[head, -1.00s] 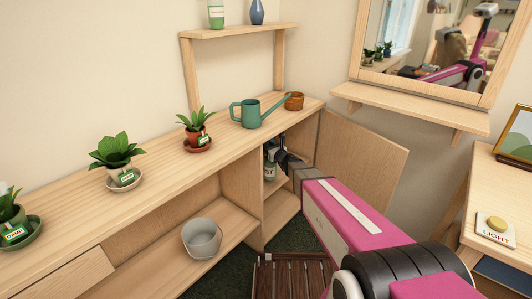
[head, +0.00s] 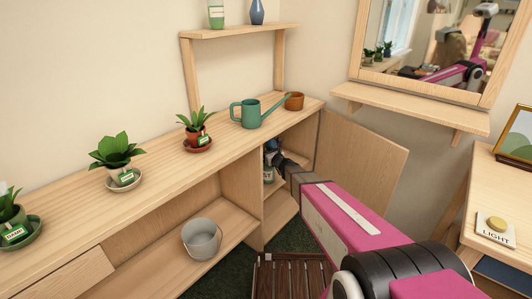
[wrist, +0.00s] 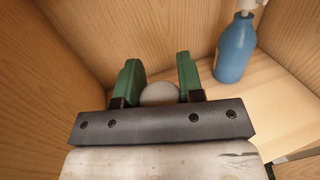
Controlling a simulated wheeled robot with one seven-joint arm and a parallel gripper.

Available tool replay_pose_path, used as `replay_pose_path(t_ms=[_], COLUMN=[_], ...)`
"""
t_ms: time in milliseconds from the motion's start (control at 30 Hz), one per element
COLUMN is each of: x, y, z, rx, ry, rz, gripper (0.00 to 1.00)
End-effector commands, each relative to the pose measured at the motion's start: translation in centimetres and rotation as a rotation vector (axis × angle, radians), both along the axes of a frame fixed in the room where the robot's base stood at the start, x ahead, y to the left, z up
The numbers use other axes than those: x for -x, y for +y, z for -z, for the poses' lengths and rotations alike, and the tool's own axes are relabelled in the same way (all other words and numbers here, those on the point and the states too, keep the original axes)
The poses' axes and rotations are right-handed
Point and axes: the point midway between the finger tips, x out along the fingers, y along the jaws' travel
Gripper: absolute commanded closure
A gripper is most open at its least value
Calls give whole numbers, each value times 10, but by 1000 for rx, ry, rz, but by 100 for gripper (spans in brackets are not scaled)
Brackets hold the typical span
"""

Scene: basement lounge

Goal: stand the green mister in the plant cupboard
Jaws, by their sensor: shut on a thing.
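The plant cupboard (head: 284,205) is the compartment at the right end of the long wooden bench, with its door (head: 360,158) swung open. My gripper (head: 272,158) reaches inside it, above an inner shelf. It is shut on the green mister (head: 268,176), whose labelled body shows small and dim in the head view. In the wrist view my gripper's green fingers (wrist: 159,83) flank a pale round part of the mister (wrist: 160,93). The rest of the mister is hidden there, and I cannot tell if its base touches the shelf.
A blue spray bottle (wrist: 236,48) stands on the cupboard's shelf (wrist: 275,100), right of my gripper and apart from it. Wooden walls are close on the left and behind. A watering can (head: 250,113) and potted plants stand on the bench top; a bucket (head: 202,240) is below.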

Motion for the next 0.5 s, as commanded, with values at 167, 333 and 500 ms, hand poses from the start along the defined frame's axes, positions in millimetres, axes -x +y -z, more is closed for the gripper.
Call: replay_pose_path(t_ms=[167, 333, 500], x=[0, 0, 0], y=[0, 0, 0], z=[0, 2, 2], rx=[-1, 1, 0], ry=[-2, -1, 0], rz=[-1, 0, 0], gripper=[100, 40, 40])
